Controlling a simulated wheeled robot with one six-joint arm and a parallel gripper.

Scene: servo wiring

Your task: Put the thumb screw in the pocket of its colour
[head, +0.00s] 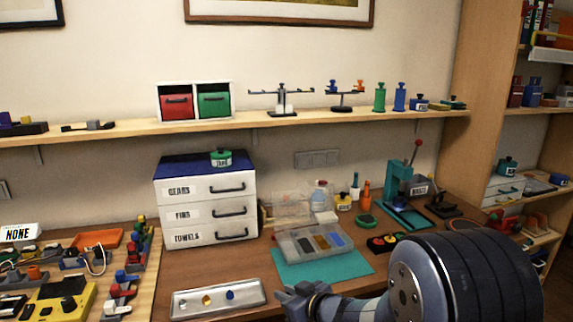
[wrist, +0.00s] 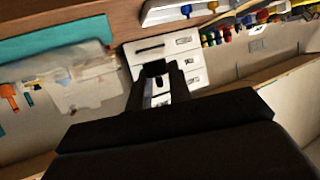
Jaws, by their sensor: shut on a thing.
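A grey metal tray (head: 218,303) lies on the bench at the lower middle of the head view. The blue one also shows in the wrist view (wrist: 186,10). A clear-walled box (head: 285,244) with pockets of dark, brown and blue colour sits behind, on a teal mat (head: 345,265). My gripper (head: 287,295) is right of the tray, in front of the mat. In the wrist view its fingers are closed on a small dark thing (wrist: 155,67), whose shape and true colour I cannot tell.
A white drawer unit (head: 205,205) with a blue top stands behind the tray. Crowded coloured parts and a yellow device (head: 65,300) fill the left.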

